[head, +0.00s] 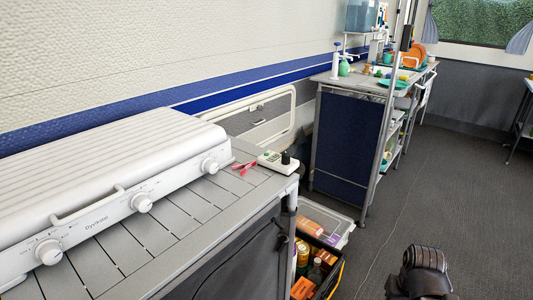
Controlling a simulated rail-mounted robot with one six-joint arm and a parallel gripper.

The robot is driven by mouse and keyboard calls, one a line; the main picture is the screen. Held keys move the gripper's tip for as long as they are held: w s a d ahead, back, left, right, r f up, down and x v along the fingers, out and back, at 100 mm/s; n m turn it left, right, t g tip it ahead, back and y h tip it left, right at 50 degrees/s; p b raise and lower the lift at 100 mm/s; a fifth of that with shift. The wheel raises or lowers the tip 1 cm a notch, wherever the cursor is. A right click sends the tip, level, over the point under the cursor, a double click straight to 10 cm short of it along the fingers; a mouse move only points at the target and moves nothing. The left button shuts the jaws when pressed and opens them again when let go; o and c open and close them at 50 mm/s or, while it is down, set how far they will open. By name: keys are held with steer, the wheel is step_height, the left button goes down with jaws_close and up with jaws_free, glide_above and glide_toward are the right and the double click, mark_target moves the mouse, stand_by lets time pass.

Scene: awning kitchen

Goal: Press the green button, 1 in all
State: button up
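A small white control box (275,163) lies at the right end of the grey slatted counter, near its back corner. It has a black knob-like part (286,158) on top and small greenish marks on its left part. It is too small in view to tell for certain which mark is the green button, or whether it is pressed. A dark, ribbed part of what looks like my arm shows at the bottom right, well apart from the box and over the floor. My gripper's fingers do not show.
A large white grill (110,190) with knobs fills the counter's left. A red-handled item (243,167) lies beside the box. A crate of bottles and packets (318,265) stands on the floor. Another counter (345,135) stands behind. The floor (460,190) at right is clear.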

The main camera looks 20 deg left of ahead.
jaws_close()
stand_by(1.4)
